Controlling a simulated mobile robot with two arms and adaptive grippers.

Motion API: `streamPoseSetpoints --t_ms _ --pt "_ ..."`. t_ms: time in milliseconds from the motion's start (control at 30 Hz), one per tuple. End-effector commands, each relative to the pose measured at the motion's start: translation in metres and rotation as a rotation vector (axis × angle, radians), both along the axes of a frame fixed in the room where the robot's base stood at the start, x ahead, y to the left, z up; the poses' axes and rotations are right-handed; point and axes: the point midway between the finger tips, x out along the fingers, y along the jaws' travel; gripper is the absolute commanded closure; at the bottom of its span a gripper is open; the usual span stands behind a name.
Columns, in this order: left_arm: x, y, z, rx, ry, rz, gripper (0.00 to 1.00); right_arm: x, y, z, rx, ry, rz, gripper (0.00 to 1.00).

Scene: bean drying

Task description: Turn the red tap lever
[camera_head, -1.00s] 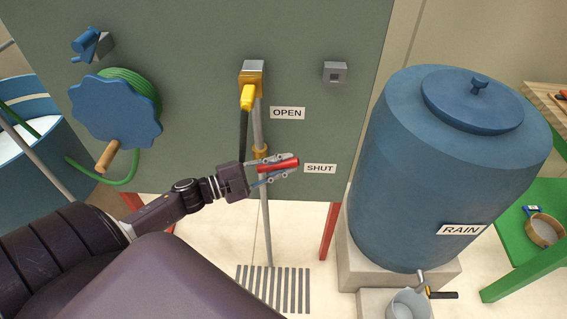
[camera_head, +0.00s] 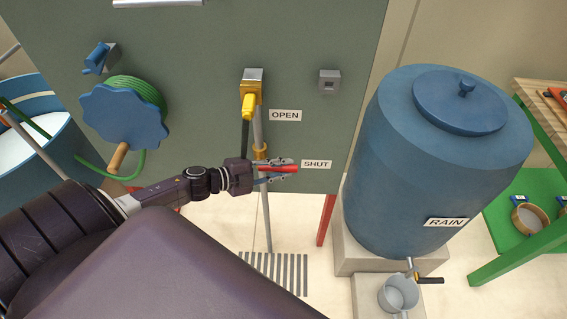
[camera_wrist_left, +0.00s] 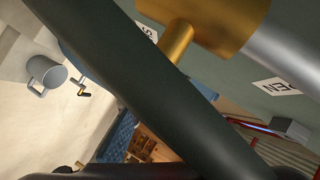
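The red tap lever (camera_head: 288,169) is on the standpipe in front of the grey-green panel, pointing right towards the SHUT label (camera_head: 316,164). My left gripper (camera_head: 281,170) has its fingers above and below the lever, which lies between them. Whether they press on it I cannot tell. The brass valve part (camera_head: 260,152) is on the pipe just above. In the left wrist view, brass (camera_wrist_left: 220,22) fills the top, and a thick dark hose crosses the view; I cannot make out the lever there. The OPEN label (camera_head: 285,115) sits higher on the panel. My right gripper is not in view.
A yellow spout (camera_head: 248,105) and dark hose hang close beside the pipe. A blue rain barrel (camera_head: 430,165) stands to the right, with a grey jug (camera_head: 398,293) below its tap. A blue hose reel (camera_head: 122,116) is at left. A floor grate (camera_head: 275,272) lies below.

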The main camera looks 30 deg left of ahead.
Motion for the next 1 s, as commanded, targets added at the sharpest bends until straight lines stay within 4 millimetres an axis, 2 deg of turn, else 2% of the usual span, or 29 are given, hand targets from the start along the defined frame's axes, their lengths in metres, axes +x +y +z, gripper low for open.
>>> streamPoseSetpoints --t_ms 33,167,533,667,1000 --pt "-0.001 0.0 -0.001 0.0 0.001 0.0 0.78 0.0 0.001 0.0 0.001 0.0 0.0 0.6" --pt "0.0 0.0 0.0 0.0 0.001 -0.001 0.65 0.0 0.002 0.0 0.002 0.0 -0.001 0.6" --pt "-0.005 0.002 0.001 -0.001 0.001 0.0 0.65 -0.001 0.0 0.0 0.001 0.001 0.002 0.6" --pt "-0.017 0.009 0.004 0.0 0.004 0.0 0.65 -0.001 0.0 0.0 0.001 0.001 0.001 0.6" --pt "-0.064 0.036 0.02 0.0 0.005 0.001 0.65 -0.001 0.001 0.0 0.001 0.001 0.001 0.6"
